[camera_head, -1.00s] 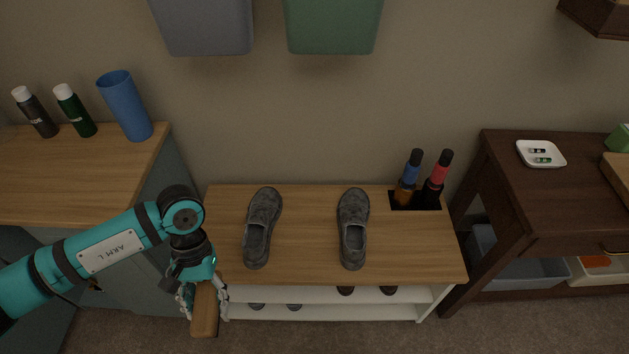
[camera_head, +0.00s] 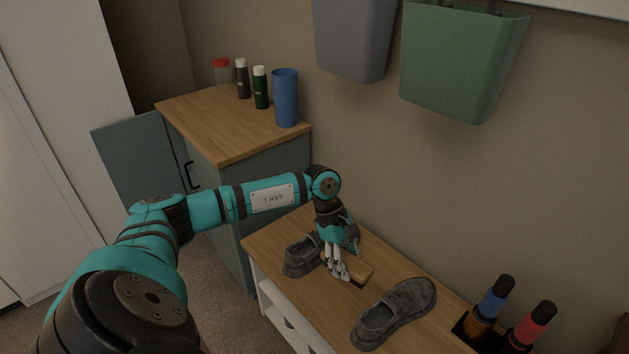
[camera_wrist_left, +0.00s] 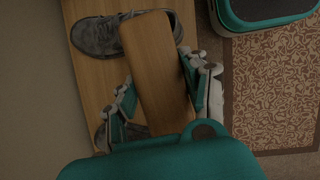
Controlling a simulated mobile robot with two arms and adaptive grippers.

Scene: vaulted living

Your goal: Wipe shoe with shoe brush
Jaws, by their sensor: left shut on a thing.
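My left gripper (camera_head: 340,262) is shut on a wooden shoe brush (camera_head: 358,267), held over the bench top (camera_head: 268,240) beside the left grey shoe (camera_head: 301,256). The gripper hides part of that shoe; I cannot tell whether the brush touches it. The right grey shoe (camera_head: 395,314) lies on the bench, apart from the gripper. In the left wrist view the brush's wooden back (camera_wrist_left: 158,75) lies between both fingers. One grey shoe (camera_wrist_left: 95,36) shows beyond it, and a piece of another shows near the gripper at lower left. My right gripper is not in view.
Two bottles, with a blue top (camera_head: 495,297) and a red top (camera_head: 533,325), stand in a dark recess at the bench's right end. A cabinet (camera_head: 221,124) with a blue cup (camera_head: 286,98) and several bottles stands behind left. Grey (camera_head: 352,38) and green (camera_head: 462,62) bins hang above.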

